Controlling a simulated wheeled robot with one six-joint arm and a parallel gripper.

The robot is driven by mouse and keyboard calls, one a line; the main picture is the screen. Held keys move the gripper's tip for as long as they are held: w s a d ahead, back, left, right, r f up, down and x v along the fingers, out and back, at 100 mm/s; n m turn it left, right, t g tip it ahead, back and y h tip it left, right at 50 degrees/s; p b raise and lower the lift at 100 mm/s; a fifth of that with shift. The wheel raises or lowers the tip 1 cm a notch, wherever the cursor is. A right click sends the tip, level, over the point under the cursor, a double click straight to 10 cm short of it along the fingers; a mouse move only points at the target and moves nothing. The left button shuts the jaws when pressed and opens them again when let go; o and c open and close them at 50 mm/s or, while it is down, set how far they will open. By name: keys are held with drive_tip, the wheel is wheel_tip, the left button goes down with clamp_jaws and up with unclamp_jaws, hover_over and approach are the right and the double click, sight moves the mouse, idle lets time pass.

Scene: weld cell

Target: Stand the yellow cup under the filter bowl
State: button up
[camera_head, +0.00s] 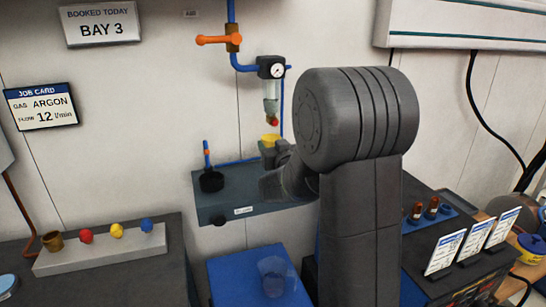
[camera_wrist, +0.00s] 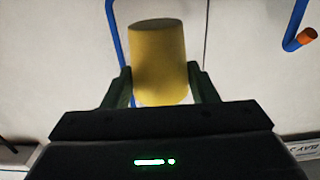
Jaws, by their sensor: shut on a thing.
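The yellow cup (camera_head: 269,139) is held up in the air against the wall in the head view. My gripper (camera_wrist: 160,88) is shut on it, with one finger on each side in the wrist view, where the cup (camera_wrist: 158,60) fills the space between the fingers. In the head view my gripper (camera_head: 273,152) is partly hidden by my arm. The clear filter bowl (camera_head: 271,96) hangs below a round gauge, with a red tip at its lower end. The cup is just below this red tip, seemingly with a small gap. Their depth alignment I cannot tell.
A dark grey wall shelf (camera_head: 270,187) lies below the cup, with a black pot (camera_head: 211,181) at its left. An orange valve handle (camera_head: 213,40) is on the blue pipe above. A blue table (camera_head: 228,275) bears a clear container. My arm hides much of the right.

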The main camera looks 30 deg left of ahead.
wheel_tip(320, 180, down, 4)
drive_tip(key=shift+r+p, duration=0.1)
drive_tip(key=shift+p, duration=0.2)
drive_tip(key=shift+w+a+f, duration=0.1)
drive_tip(key=shift+f, duration=0.2)
drive_tip(key=shift+f+b, duration=0.25)
drive_tip(key=shift+b, duration=0.05)
drive_tip(key=o, duration=1)
drive_tip(key=shift+r, duration=0.1)
drive_tip(key=shift+r+p, duration=0.15)
drive_tip(key=shift+p, duration=0.2)
drive_tip(key=b+v, duration=0.2)
drive_tip(key=v, duration=1)
